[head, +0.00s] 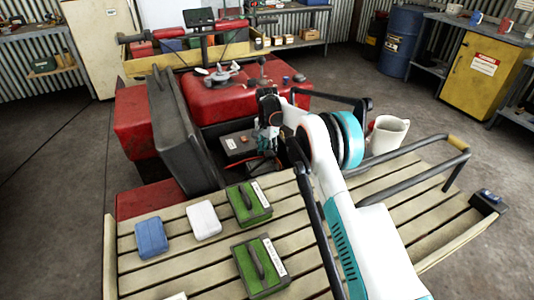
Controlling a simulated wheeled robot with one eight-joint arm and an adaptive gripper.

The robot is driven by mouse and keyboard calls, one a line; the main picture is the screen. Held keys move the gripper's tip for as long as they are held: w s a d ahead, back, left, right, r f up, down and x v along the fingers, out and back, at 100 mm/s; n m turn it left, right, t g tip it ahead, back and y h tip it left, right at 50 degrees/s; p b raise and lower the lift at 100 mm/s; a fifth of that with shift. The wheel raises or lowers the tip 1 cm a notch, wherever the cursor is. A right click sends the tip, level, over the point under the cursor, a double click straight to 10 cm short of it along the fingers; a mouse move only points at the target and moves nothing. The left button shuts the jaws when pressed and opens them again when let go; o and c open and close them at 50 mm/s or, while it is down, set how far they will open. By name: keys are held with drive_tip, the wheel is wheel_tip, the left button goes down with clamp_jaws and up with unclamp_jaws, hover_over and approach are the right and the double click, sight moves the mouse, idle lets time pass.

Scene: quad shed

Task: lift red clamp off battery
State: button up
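The battery (234,148) is a dark box low in the open bay of the red quad, left of my gripper (264,148). A small orange-red piece (243,139) shows on its top. More red (261,163), which looks like part of a clamp or its cable, lies just below my gripper. I cannot tell which red part is the clamp, or whether it is touched. My gripper points down into the bay beside the battery. Its fingertips are too small and partly hidden, so its opening does not show.
The raised black seat (178,130) stands left of the bay. Black rack bars (318,225) run close to my arm. The slatted rack (190,262) in front carries two green boxes (249,203), a white box (204,220) and a blue box (151,238). A white jug (388,133) is at right.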

clamp_jaws()
drive_tip(key=shift+r, duration=0.15)
drive_tip(key=shift+a+r+h+p, duration=0.2)
drive_tip(key=shift+r+h+p, duration=0.1)
drive_tip(key=shift+r+p, duration=0.2)
drive_tip(key=s+a+r+t+h+p, duration=0.2)
drive_tip(key=a+r+h+p, duration=0.2)
drive_tip(key=r, duration=0.6)
drive_tip(key=shift+s+a+t+h, duration=0.25)
drive_tip(key=shift+a+t+h, duration=0.05)
drive_tip(key=shift+a+h, duration=0.55)
